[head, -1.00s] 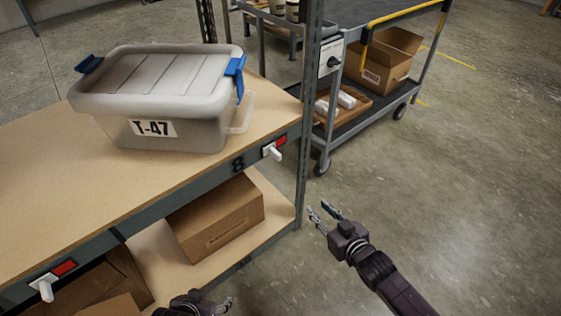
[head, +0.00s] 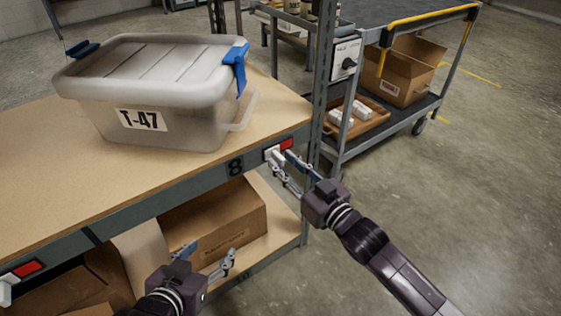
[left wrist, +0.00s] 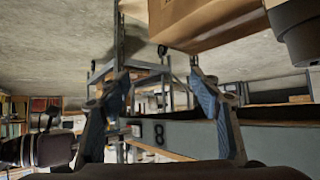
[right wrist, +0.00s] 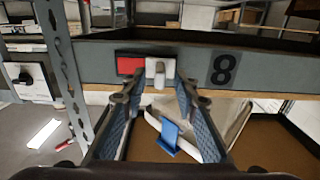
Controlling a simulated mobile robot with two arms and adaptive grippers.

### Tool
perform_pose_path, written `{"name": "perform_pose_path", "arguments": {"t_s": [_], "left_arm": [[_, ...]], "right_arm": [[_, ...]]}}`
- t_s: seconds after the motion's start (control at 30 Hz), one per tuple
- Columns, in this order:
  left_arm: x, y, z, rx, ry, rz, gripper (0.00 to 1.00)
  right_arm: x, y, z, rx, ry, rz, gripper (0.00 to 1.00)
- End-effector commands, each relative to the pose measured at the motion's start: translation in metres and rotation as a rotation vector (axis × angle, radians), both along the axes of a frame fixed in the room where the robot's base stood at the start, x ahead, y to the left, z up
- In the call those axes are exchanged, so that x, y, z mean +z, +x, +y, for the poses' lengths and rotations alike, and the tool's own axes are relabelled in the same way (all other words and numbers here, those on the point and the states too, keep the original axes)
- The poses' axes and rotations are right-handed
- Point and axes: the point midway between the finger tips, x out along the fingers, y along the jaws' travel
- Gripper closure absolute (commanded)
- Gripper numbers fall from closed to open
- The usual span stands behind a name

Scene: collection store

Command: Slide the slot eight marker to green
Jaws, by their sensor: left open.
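The slot eight marker (head: 268,154) is on the shelf's front edge, right of the black 8 (head: 236,167). Its white slider is on the left, with red exposed on the right; no green shows. The right wrist view appears upside down, with the white slider (right wrist: 155,72) between the finger lines and red on its left. My right gripper (head: 281,161) is open, its fingertips beside the slider; I cannot tell whether they touch it. My left gripper (head: 208,251) is open and empty, in front of the lower shelf; it also shows in the left wrist view (left wrist: 158,82).
A grey lidded tote labelled T-47 (head: 175,127) stands on the shelf board above. Cardboard boxes (head: 215,222) sit on the lower shelf. A shelf upright (head: 318,90) rises just right of the marker. A cart (head: 425,103) stands behind; floor at right is clear.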

Motion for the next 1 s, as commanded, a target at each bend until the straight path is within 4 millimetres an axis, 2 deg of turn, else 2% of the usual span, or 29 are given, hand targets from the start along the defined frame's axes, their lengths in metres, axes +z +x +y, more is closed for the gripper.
{"name": "perform_pose_path", "arguments": {"t_s": [0.23,0.53,0.8,1.0], "left_arm": [[0.018,0.015,-0.007,-0.008,-0.024,-0.103,0.42],[0.021,0.017,-0.008,-0.009,-0.027,-0.114,0.42],[0.021,0.017,-0.008,-0.009,-0.027,-0.113,0.42],[0.020,0.017,-0.008,-0.009,-0.026,-0.112,0.42]], "right_arm": [[-0.001,0.014,0.011,0.000,0.000,0.000,0.72],[0.000,0.016,0.012,0.000,-0.001,0.001,0.72],[-0.001,0.016,0.012,0.000,-0.001,0.001,1.00],[-0.001,0.016,0.012,0.000,-0.001,0.002,1.00]]}}
